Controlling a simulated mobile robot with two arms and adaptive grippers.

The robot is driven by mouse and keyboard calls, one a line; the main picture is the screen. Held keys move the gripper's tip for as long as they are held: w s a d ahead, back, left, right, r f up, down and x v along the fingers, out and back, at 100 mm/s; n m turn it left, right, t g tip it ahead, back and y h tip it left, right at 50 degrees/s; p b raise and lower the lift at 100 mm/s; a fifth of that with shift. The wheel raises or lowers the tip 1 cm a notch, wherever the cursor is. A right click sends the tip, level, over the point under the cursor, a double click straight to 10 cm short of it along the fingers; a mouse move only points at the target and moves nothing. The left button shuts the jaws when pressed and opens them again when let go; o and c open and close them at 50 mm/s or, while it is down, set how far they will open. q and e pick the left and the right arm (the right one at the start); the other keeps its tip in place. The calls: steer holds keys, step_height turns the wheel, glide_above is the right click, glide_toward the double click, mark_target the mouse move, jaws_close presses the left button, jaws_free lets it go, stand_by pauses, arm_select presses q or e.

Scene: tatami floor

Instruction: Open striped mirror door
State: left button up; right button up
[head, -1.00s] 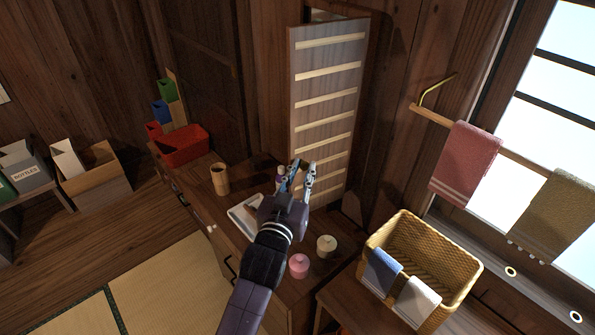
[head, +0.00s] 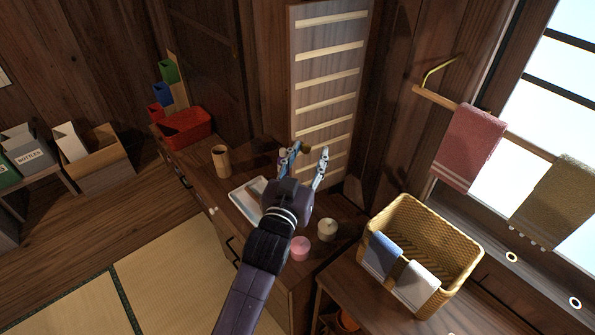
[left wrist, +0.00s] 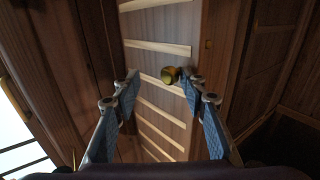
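The striped door (head: 326,62) is a tall wooden panel with several pale horizontal bars. It stands at the back of the counter and also shows in the left wrist view (left wrist: 160,115). Its round brass knob (left wrist: 170,75) shows between the finger ends in the left wrist view, closer to the right-hand finger. My left gripper (head: 308,151) is open in front of the door, with its fingers spread apart; it also shows in the left wrist view (left wrist: 160,84). I see no grip on the knob. My right gripper is out of view.
On the counter (head: 200,165) are a wooden cup (head: 221,161), a white tray (head: 238,204), a pink jar (head: 300,249) and a cream jar (head: 327,230). A red bin (head: 186,129) stands at left. A wicker basket (head: 440,235) stands to the right of my arm.

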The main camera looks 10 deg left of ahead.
arm_select(q)
steer(key=v, duration=1.1)
steer(key=shift+a, duration=0.2)
steer(key=shift+c, duration=0.4)
